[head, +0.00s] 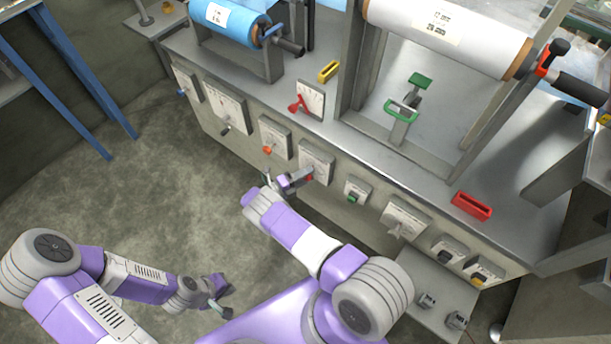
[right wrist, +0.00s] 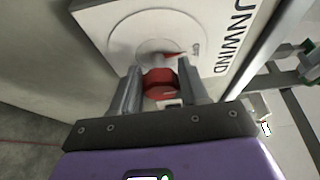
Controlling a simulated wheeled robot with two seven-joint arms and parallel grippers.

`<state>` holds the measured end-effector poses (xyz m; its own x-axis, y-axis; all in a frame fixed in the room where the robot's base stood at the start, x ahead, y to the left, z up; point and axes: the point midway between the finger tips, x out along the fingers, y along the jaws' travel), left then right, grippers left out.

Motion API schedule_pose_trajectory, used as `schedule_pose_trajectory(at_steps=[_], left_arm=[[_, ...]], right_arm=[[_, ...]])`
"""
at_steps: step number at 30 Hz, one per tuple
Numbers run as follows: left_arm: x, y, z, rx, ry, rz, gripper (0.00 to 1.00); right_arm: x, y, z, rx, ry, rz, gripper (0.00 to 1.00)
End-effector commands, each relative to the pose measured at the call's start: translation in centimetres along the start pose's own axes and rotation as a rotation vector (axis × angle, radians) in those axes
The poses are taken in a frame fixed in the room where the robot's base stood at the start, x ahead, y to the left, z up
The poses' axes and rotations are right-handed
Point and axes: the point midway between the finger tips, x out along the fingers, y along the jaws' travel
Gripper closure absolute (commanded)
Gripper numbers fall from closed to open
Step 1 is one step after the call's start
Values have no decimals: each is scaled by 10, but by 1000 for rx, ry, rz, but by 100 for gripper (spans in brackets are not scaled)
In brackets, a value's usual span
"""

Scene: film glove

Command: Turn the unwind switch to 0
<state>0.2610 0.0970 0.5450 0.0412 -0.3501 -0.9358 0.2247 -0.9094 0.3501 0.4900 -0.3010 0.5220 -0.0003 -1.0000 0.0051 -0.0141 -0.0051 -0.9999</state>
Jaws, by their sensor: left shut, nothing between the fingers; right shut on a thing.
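The unwind switch is a red knob (right wrist: 160,86) on a pale square plate (right wrist: 120,22) lettered UNWIND in the right wrist view. In the head view its plate (head: 318,157) is on the front of the machine, with a bit of red (head: 309,177) showing beside my gripper. My right gripper (head: 297,181) is shut on the red knob, one finger on each side. A small red pointer tip shows above the knob, near a mark too small to read. My left gripper (head: 222,297) is shut and empty, low over the floor, far from the switch.
Other switch plates line the machine front on both sides, including one with an orange knob (head: 268,150) and one with a green knob (head: 352,198). The floor at left is clear.

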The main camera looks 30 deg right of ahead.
Motion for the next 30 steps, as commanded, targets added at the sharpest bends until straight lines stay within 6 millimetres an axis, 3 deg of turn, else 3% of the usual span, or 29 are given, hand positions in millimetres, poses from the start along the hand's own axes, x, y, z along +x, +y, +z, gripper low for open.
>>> schedule_pose_trajectory(at_steps=[5, 6, 9, 20, 30], left_arm=[[0, 0, 0, 0, 0, 0, 100], [0, 0, 0, 0, 0, 0, 100], [0, 0, 0, 0, 0, 0, 100], [0, 0, 0, 0, 0, 0, 100], [0, 0, 0, 0, 0, 0, 100]], right_arm=[[0, 1, -1, -3, 1, 1, 86], [0, 1, -1, -3, 1, 1, 50], [0, 1, -1, -2, 1, 1, 35], [-6, 0, 0, 0, -1, 0, 35], [-60, 1, 0, 0, -3, 0, 35]])
